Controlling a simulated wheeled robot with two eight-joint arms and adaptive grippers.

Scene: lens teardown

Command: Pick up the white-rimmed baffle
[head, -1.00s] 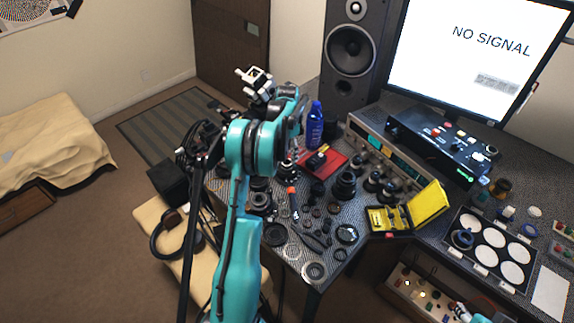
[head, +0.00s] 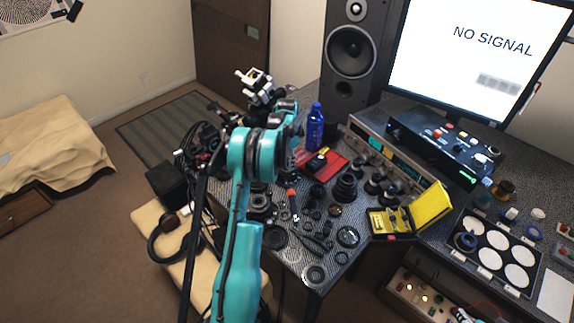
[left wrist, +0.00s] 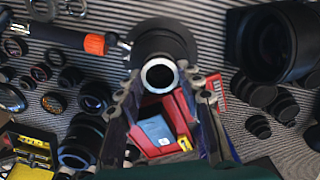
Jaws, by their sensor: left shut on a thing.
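The white-rimmed baffle (left wrist: 160,61) shows in the left wrist view as a white ring around a dark centre, between the fingertips of my left gripper (left wrist: 162,80). My left gripper is shut on it. A wider black round part (left wrist: 165,33) shows just behind the ring; whether the two touch or are one piece, I cannot tell. In the head view my left arm crosses the left end of the workbench (head: 330,262) and hides the fingertips and the baffle. My right gripper is not clearly seen.
An orange-tipped tool (left wrist: 95,44), several black lens rings and a large black barrel (left wrist: 275,42) lie around the gripper. A red tray (head: 333,170), a blue bottle (head: 315,128) and an open yellow case (head: 428,208) stand on the crowded bench.

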